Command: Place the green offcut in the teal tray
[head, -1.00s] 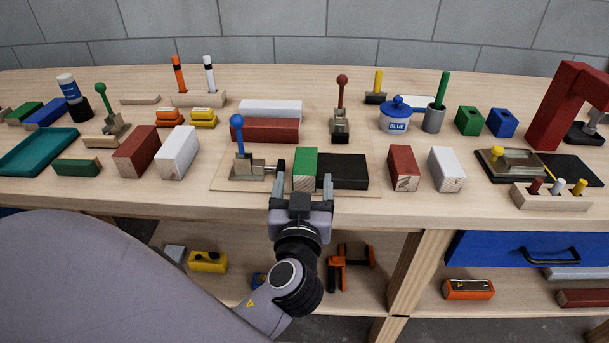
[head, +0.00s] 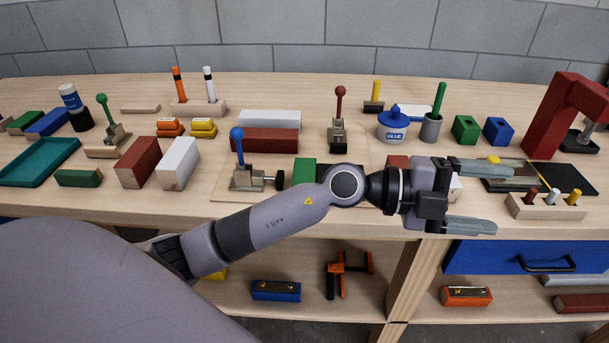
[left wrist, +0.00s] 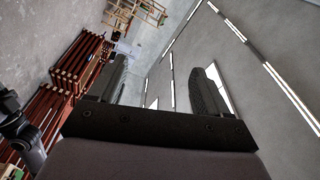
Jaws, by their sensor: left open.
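A short dark green offcut (head: 78,177) lies on the bench at the left, just right of the front end of the teal tray (head: 38,162). The tray is shallow and looks empty. My left gripper (head: 480,197) is at the bench's front edge on the right, far from the offcut, its jaws pointing right. Its two fingers are apart with nothing between them. In the left wrist view the open fingers (left wrist: 158,88) face a grey wall and ceiling lights, with no bench objects between them. My right gripper is not in view.
A red block (head: 139,162) and a white block (head: 178,163) stand right of the offcut. A blue-knobbed clamp (head: 246,175) and a green block (head: 303,172) are mid-bench. My left arm hides part of the front. A pin block (head: 545,205) is right of my gripper.

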